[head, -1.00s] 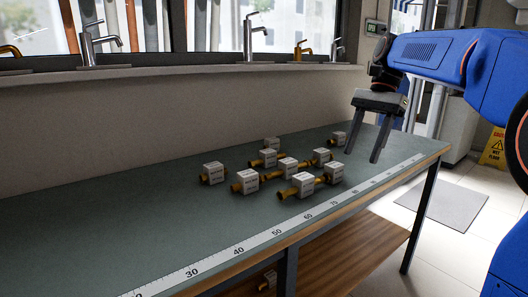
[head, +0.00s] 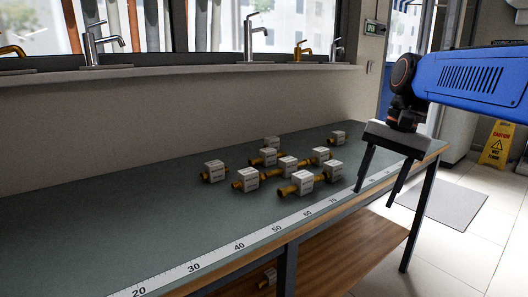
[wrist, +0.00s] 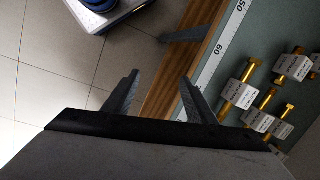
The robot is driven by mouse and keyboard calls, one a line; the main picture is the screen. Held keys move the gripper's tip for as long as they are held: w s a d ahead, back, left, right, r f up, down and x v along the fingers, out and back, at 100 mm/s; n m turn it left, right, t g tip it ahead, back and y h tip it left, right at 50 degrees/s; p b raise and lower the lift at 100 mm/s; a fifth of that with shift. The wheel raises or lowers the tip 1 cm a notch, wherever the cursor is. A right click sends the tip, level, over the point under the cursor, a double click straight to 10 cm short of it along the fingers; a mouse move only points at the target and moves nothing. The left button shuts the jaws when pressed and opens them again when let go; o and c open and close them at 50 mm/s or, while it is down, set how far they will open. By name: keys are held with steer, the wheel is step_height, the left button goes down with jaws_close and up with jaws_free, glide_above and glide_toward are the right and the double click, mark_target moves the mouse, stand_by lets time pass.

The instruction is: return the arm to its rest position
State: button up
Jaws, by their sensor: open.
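My gripper (head: 376,190) is open and empty in the head view, at the right end of the bench by its front edge, with its fingers pointing down. In the wrist view my gripper (wrist: 160,92) shows two spread fingers with nothing between them. Beyond them are the tiled floor and the bench's wooden front edge. My blue arm reaches in from the right in the head view.
A green workbench (head: 120,225) with a white ruler strip (head: 240,246) holds several brass fittings with white labelled blocks (head: 303,183). Taps (head: 250,35) stand on the sill behind. A yellow caution sign (head: 496,145) and a grey mat (head: 445,203) are on the floor.

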steer(key=s+d+f+n+t+h, duration=0.2)
steer(key=s+f+n, duration=0.5)
steer(key=s+f, duration=0.9)
step_height(320, 180, down, 3)
steer(key=d+t, duration=0.1)
steer(key=t, duration=0.1)
steer(key=shift+s+t, duration=0.2)
steer(key=shift+t, duration=0.2)
